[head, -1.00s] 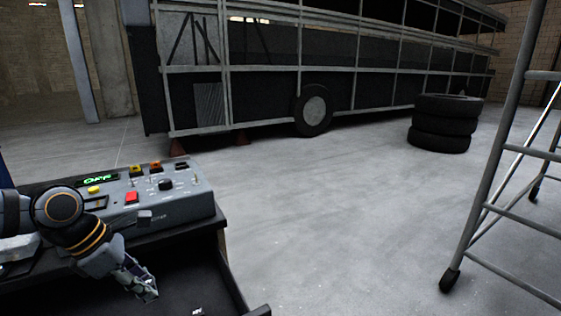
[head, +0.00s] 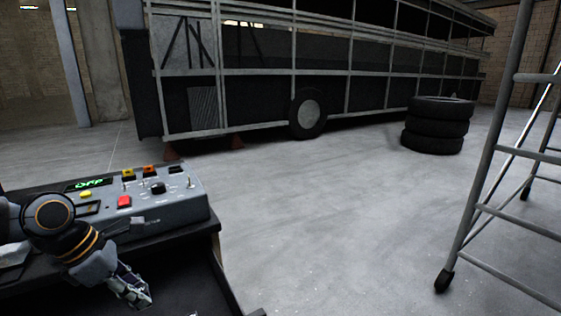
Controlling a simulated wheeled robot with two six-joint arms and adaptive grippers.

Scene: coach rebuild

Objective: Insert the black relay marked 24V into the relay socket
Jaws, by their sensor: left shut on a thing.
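The grey control console (head: 185,208) stands on a dark bench at the left. It carries a red button (head: 124,202), a yellow button (head: 85,194), a black knob (head: 158,188) and a green lit display (head: 88,184). A yellow block (head: 128,174), an orange block (head: 149,169) and a dark piece (head: 175,170) sit along its back edge. I cannot tell which place is the relay socket. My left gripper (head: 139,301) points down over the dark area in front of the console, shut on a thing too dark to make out. No 24V marking is readable. My right gripper is not in view.
A raised dark rim (head: 232,288) bounds the bench area on the right. A metal ladder (head: 478,209) stands at the right, and stacked tyres (head: 437,127) stand on the floor near the bus frame (head: 250,95). The concrete floor between is clear.

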